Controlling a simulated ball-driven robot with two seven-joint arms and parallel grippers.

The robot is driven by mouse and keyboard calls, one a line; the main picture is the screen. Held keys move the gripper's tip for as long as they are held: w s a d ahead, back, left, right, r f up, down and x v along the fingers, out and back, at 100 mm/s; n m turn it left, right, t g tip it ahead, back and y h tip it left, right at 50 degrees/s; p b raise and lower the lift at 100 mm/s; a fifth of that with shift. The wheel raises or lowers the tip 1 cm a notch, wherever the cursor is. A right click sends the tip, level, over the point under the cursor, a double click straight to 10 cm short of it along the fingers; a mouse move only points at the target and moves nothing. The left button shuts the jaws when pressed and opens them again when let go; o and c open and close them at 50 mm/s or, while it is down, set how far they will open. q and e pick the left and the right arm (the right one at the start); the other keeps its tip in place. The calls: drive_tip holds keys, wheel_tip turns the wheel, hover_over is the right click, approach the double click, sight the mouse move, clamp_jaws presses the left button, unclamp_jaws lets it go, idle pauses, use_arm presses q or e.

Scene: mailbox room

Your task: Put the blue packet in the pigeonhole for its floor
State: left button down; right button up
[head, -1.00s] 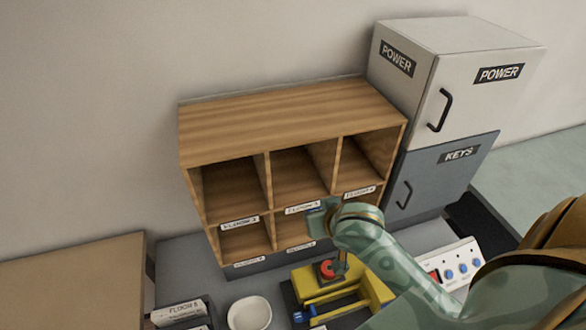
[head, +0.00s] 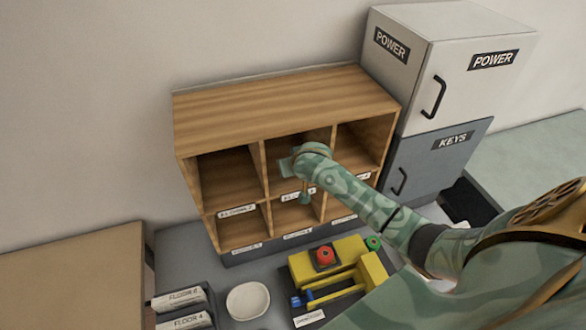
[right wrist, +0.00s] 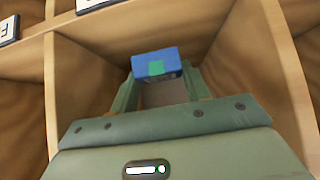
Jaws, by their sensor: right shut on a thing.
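The blue packet (right wrist: 155,63) is held between the fingers of my right gripper (right wrist: 160,82) in the right wrist view; a green patch shows on its face. Wooden walls surround the fingers and the packet there. In the head view my right gripper (head: 289,165) is at the front of the top middle opening of the wooden pigeonhole unit (head: 280,107). The packet is hidden there by my arm. The unit has two rows of openings with small floor labels, too blurred to read surely. My left gripper is out of view.
A yellow device with a red button (head: 324,256) stands in front of the unit. A white bowl (head: 248,300) and labelled trays (head: 180,300) are at the front left. The grey KEYS cabinet (head: 440,165) and white POWER cabinet (head: 450,70) stand right of the unit.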

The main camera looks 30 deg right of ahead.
drive_tip(key=shift+f, duration=0.9)
drive_tip(key=shift+w+f, duration=0.25)
drive_tip(key=shift+f, duration=0.1)
drive_tip(key=shift+f, duration=0.1)
drive_tip(key=o, duration=1.1)
drive_tip(key=shift+c, duration=0.2)
